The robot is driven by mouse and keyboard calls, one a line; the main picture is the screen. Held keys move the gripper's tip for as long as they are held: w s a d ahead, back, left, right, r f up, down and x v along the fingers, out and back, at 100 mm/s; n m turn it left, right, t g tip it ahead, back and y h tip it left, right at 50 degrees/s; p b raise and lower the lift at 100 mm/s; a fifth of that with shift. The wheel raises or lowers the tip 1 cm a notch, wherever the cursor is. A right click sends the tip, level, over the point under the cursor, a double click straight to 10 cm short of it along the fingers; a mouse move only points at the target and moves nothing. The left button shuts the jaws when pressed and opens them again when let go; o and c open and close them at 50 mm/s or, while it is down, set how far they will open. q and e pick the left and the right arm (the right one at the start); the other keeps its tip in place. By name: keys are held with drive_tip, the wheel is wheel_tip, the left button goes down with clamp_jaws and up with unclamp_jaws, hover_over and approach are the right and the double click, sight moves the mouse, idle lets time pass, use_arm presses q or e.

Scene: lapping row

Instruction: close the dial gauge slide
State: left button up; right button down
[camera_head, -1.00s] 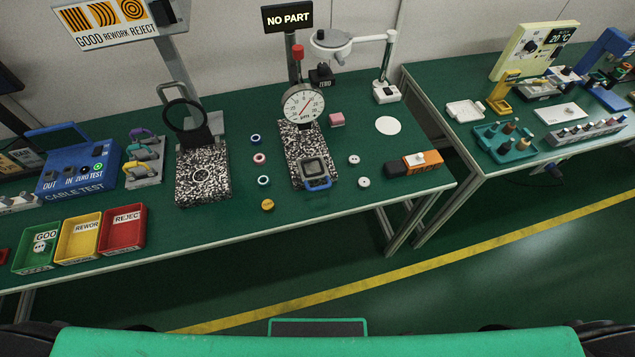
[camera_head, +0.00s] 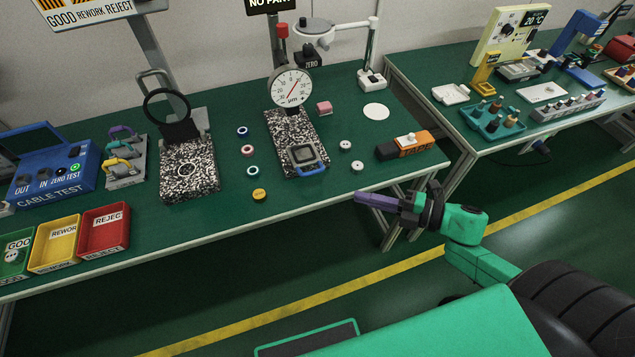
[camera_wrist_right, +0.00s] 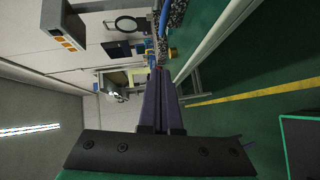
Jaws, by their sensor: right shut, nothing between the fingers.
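The dial gauge (camera_head: 291,88) stands on a speckled granite base (camera_head: 283,126) on the green bench in the head view. The slide (camera_head: 303,157), a grey square frame with a blue handle (camera_head: 309,170), sits at the front end of that base, away from the gauge's foot. My right gripper (camera_head: 358,197) is shut and empty, in front of the bench edge, to the right of and lower in the picture than the blue handle, apart from it. Its purple fingers also show pressed together in the right wrist view (camera_wrist_right: 159,85). My left gripper is not in view.
Several small rings and buttons lie beside the base, including a yellow one (camera_head: 259,195). An orange and black block (camera_head: 405,145) lies to the right. A magnifier stand (camera_head: 189,168) and bins (camera_head: 104,231) are to the left. The bench's front edge is between gripper and slide.

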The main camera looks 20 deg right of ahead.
drive_tip(key=x, duration=0.3)
drive_tip(key=w+d+x, duration=0.1)
drive_tip(key=x, duration=0.3)
drive_tip(key=w+x, duration=0.1)
drive_tip(key=x, duration=0.2)
drive_tip(key=shift+w+f+p, duration=0.15)
drive_tip(key=shift+w+p, duration=0.05)
drive_tip(key=shift+p, duration=0.1)
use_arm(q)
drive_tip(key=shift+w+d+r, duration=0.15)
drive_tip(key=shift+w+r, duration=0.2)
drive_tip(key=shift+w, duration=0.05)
use_arm(e)
drive_tip(key=shift+w+f, duration=0.2)
drive_tip(key=shift+w, duration=0.25)
